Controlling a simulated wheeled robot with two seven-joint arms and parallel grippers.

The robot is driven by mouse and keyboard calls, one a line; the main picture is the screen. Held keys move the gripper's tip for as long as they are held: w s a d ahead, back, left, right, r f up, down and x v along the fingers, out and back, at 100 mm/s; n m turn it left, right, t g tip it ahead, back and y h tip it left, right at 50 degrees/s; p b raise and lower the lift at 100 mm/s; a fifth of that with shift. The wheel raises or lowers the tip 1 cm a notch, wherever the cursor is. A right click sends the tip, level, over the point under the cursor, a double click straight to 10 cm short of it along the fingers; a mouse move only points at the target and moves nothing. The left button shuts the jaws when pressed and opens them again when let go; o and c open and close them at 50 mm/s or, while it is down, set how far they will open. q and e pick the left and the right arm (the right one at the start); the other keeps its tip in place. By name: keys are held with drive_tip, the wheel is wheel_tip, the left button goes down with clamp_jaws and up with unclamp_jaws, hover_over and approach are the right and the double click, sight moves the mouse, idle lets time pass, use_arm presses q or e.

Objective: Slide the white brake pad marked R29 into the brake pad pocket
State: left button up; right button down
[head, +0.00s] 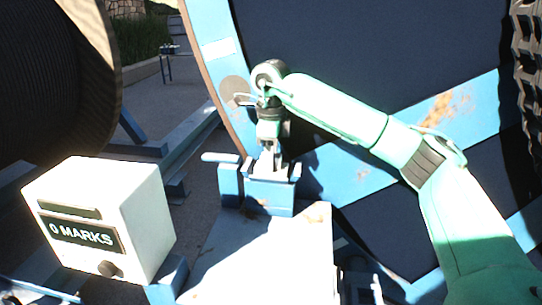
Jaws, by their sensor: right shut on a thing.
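My right gripper (270,158) points down at the blue bracket in the middle of the head view. It is shut on a small pale piece, apparently the white brake pad; the jaws hide most of it and no R29 mark can be read. The blue bracket (268,197), which looks like the brake pad pocket, stands at the back end of a pale-topped stand, close to the reel's rim. The pale piece is right at the bracket's top; I cannot tell how far inside it is. My left gripper is not in view.
A white box (148,212) with a display reading "0 MARKS" stands at the lower left. The big blue reel (378,165) rises just behind my right arm. A dark cable drum (50,80) fills the upper left. The stand's pale top (265,262) is clear.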

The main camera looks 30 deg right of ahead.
drive_tip(key=c, duration=1)
unclamp_jaws()
drive_tip(key=shift+s+r, duration=0.1)
drive_tip(key=shift+c, duration=0.2)
drive_tip(key=shift+r, duration=0.1)
wheel_tip(320, 180, up, 14)
drive_tip(key=b, duration=0.1)
drive_tip(key=shift+f+b, duration=0.25)
drive_tip(key=shift+b, duration=0.05)
